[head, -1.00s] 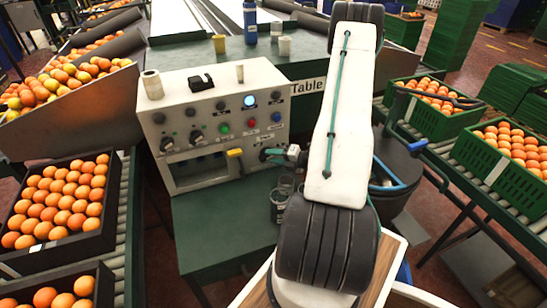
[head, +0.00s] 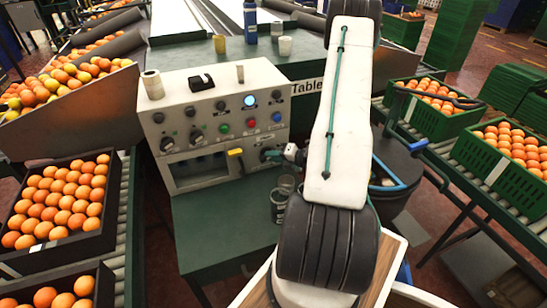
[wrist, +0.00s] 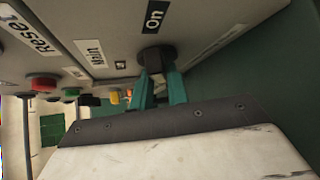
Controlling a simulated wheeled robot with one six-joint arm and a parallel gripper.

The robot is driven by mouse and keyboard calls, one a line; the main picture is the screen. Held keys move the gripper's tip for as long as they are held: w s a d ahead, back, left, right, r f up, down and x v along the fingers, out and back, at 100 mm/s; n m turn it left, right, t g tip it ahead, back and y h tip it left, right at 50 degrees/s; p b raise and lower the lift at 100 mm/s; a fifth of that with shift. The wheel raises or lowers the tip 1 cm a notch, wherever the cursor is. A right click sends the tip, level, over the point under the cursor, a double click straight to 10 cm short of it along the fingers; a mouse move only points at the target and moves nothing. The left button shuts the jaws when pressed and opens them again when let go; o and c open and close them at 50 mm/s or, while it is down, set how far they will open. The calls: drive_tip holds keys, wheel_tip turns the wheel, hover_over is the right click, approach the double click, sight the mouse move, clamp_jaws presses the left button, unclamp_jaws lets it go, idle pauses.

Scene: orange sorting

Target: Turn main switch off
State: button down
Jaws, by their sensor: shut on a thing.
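A grey control box (head: 225,82) stands on the green table, its front panel facing me. The black main switch knob (wrist: 156,56) is low on the panel's right side. In the wrist view, an "On" label (wrist: 155,16) lies just above the knob and a "Main" label (wrist: 90,54) to its left. My gripper (wrist: 159,78) has its teal fingers shut around the knob. It also shows at the panel in the head view (head: 270,155). The fingers hide part of the knob, and I cannot tell which way it points.
A lit blue lamp (head: 249,101), coloured buttons and several other knobs share the panel. A yellow handle (head: 235,152) is close left of my gripper. A glass jar (head: 279,205) stands on the green table (head: 225,235) below my arm. Orange crates flank the table.

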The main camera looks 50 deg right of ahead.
drive_tip(key=shift+w+a+r+n+g+h, duration=0.1)
drive_tip(key=shift+a+r+n+g+h, duration=0.1)
drive_tip(key=shift+n+g+h, duration=0.9)
drive_tip(key=shift+w+a+r+n+g+h, duration=0.1)
drive_tip(key=shift+w+a+n+g+h, duration=0.1)
drive_tip(key=shift+n+g+h, duration=0.95)
drive_tip(key=shift+w+a+r+n+g+h, duration=0.1)
drive_tip(key=shift+a+r+n+g+h, duration=0.1)
drive_tip(key=shift+n+g+h, duration=0.7)
drive_tip(key=shift+h, duration=0.65)
drive_tip(key=c, duration=1.4)
unclamp_jaws()
drive_tip(key=shift+s, duration=0.1)
drive_tip(key=shift+o, duration=0.2)
